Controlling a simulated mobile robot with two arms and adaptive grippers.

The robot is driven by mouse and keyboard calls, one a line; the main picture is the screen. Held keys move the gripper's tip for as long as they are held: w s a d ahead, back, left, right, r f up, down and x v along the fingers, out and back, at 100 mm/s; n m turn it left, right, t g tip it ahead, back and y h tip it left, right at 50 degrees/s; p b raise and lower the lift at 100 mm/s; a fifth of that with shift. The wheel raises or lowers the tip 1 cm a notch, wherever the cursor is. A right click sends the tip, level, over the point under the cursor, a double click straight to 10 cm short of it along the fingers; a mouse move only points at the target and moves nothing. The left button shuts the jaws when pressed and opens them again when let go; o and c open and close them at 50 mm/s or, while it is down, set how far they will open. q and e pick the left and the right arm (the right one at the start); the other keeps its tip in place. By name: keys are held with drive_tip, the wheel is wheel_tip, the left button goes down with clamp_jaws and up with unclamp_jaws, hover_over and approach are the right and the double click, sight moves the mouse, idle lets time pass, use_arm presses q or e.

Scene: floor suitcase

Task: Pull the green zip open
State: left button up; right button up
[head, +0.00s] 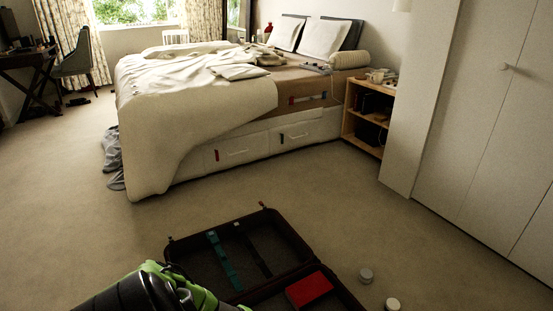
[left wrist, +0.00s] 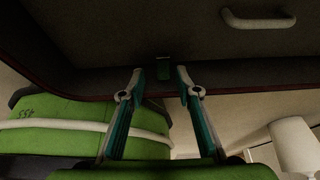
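The open dark suitcase (head: 280,284) lies on the carpet at the bottom of the head view. Its dark shell (left wrist: 80,50) fills the upper part of the left wrist view. My right gripper is out of view.
A teal strap (head: 222,262) and a red box (head: 309,290) lie in the suitcase. A grey handle (left wrist: 258,20) shows in the left wrist view. Clear carpet separates the suitcase from the bed (head: 235,150).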

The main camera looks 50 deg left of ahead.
use_arm(q)
drive_tip(key=v, duration=1.1)
drive_tip(key=shift+d+r, duration=0.1)
drive_tip(key=shift+d, duration=0.05)
